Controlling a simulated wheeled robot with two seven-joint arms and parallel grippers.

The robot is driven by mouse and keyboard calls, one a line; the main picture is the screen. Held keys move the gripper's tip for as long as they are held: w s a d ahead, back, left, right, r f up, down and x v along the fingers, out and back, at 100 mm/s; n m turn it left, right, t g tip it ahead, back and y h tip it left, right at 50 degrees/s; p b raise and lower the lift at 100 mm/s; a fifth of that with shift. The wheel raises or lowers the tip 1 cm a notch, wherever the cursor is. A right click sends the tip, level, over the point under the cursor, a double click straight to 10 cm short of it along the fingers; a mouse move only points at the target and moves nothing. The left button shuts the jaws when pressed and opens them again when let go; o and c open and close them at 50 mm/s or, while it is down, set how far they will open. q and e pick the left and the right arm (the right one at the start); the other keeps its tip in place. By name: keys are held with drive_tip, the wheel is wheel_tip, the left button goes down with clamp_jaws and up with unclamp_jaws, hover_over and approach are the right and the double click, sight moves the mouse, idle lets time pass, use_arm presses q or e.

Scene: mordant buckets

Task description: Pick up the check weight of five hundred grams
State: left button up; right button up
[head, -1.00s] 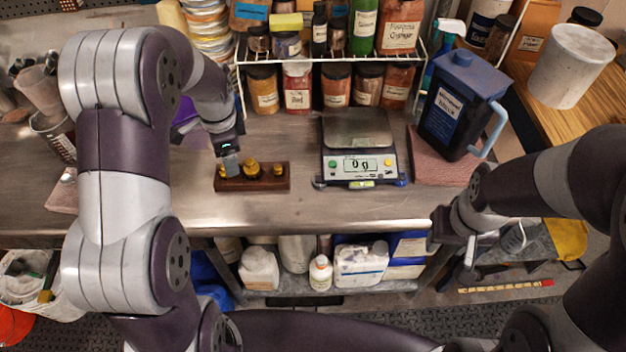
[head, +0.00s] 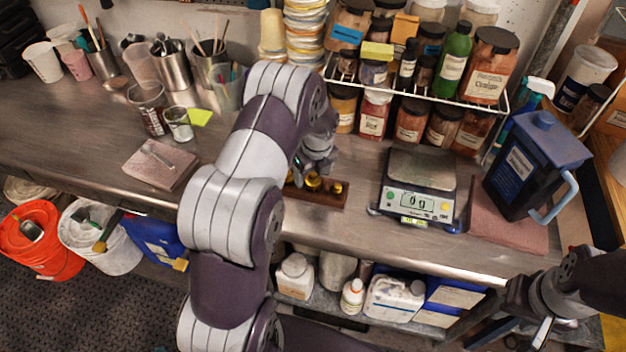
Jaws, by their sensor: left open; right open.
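Several brass check weights (head: 313,181) stand in a dark wooden block (head: 328,199) on the steel bench, left of the scale. The left part of the block is hidden behind my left arm, and I cannot read which weight is five hundred grams. My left gripper (head: 297,176) is open at the left end of the block, partly hidden by its own arm; I cannot tell whether it touches a weight. My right gripper (head: 541,332) is open and empty, low at the right, in front of the bench edge. The scale (head: 419,207) reads 0 g with an empty pan.
A dark blue jug (head: 535,165) stands on a reddish mat (head: 507,232) right of the scale. A wire rack (head: 425,97) with jars is behind. Cups and tins (head: 172,68) stand at the back left. Bare bench (head: 80,130) lies at the left. Buckets (head: 42,240) are on the floor.

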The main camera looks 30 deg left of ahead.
use_arm(q)
drive_tip(key=shift+w+a+f, duration=0.1)
drive_tip(key=shift+w+f, duration=0.05)
drive_tip(key=shift+f, duration=0.6)
drive_tip(key=shift+c, duration=0.7)
drive_tip(key=c, duration=1)
drive_tip(key=shift+r, duration=0.1)
clamp_jaws()
